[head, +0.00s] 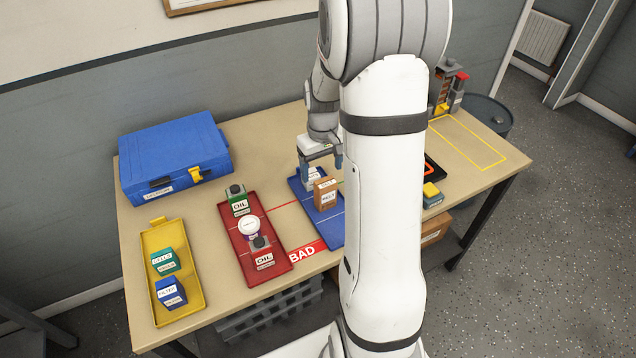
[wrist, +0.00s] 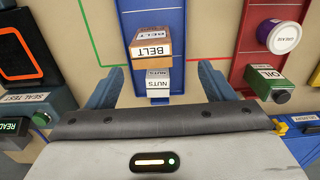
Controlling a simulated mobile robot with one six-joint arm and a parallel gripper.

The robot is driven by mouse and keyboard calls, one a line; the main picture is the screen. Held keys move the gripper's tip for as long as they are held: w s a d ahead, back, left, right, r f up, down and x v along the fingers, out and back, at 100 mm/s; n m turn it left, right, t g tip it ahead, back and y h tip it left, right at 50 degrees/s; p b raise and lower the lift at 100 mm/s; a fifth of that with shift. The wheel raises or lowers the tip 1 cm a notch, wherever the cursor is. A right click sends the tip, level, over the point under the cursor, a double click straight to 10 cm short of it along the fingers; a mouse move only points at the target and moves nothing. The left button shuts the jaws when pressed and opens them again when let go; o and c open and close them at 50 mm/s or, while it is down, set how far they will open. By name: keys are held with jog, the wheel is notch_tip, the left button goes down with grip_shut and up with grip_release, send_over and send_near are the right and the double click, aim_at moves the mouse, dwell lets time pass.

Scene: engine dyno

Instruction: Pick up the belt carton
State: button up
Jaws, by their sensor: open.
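The belt carton (head: 326,195) is an orange-brown box with white BELT labels. It stands upright on the blue tray (head: 333,233), just in front of a white and grey nuts box (head: 313,176). In the wrist view the belt carton (wrist: 150,46) lies just above the nuts box (wrist: 157,83). My gripper (wrist: 161,70) is open and empty, its two blue fingers apart on either side of the nuts box, with the belt carton near the tips. In the head view my gripper (head: 321,166) is above the back of the blue tray, partly hidden by my arm.
A red tray (head: 270,213) with oil bottles and a white round tub (head: 249,228) stands left of the blue tray. A yellow tray (head: 187,244) with boxes and a blue case (head: 174,158) are farther left. A black orange-marked unit (wrist: 18,55) is on the other side.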

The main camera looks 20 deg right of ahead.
aim_at(325, 181)
jog(key=shift+w+d+f, duration=0.15)
jog(key=shift+d+f, duration=0.1)
jog(key=shift+f, duration=0.25)
jog(key=shift+w+d+f, duration=0.1)
jog(key=shift+d+f, duration=0.1)
jog(key=shift+f, duration=0.25)
jog(key=f, duration=0.3)
jog(key=f+p, duration=0.1)
jog(key=f, duration=0.3)
jog(key=shift+s+d+f, duration=0.1)
jog(key=shift+s+f, duration=0.1)
jog(key=shift+c, duration=0.3)
jog(key=c, duration=1)
